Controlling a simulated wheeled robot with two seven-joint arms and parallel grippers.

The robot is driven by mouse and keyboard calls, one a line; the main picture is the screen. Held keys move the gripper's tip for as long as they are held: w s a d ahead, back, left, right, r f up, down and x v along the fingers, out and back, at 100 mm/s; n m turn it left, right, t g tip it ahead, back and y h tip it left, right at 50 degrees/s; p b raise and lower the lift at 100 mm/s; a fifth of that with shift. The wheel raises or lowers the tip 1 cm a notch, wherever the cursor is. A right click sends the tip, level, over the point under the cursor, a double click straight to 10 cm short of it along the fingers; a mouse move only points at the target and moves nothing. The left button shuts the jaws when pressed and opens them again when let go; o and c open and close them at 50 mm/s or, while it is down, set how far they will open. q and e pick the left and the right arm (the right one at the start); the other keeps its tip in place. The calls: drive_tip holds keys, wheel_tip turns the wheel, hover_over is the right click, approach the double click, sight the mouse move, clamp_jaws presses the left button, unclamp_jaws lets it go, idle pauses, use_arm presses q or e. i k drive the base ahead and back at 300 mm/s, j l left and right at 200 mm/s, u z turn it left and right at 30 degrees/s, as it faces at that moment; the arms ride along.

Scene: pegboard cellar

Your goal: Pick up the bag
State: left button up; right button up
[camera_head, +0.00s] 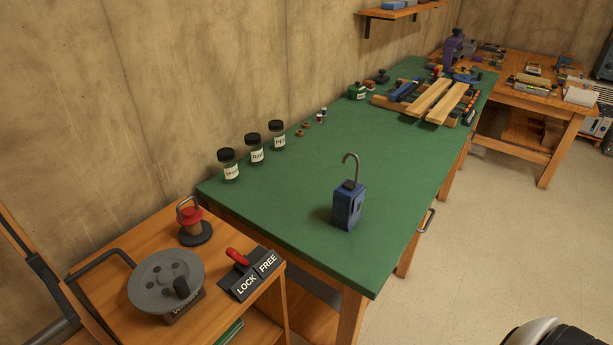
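I see nothing that is clearly a bag. A small dark blue boxy object (348,206) with a grey hook rising from its top stands upright near the front of the green tabletop (290,235). I cannot tell whether it is a soft bag or a hard block. Nothing touches it. Neither of my grippers is in view.
Three black-lidded jars (256,157) stand along the wall. A wooden cart (105,290) at front left bears a grey disc (165,280), a red lantern-like object (193,222) and a LOCK/FREE lever plate (250,275). Wooden boards (428,98) and tools lie farther back. Floor at right is mostly clear.

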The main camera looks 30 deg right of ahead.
sight(347, 198)
drive_tip(key=l+z, duration=0.2)
drive_tip(key=z, duration=1.25)
drive_tip(key=i+l+z, duration=0.15)
drive_tip(key=i, duration=0.2)
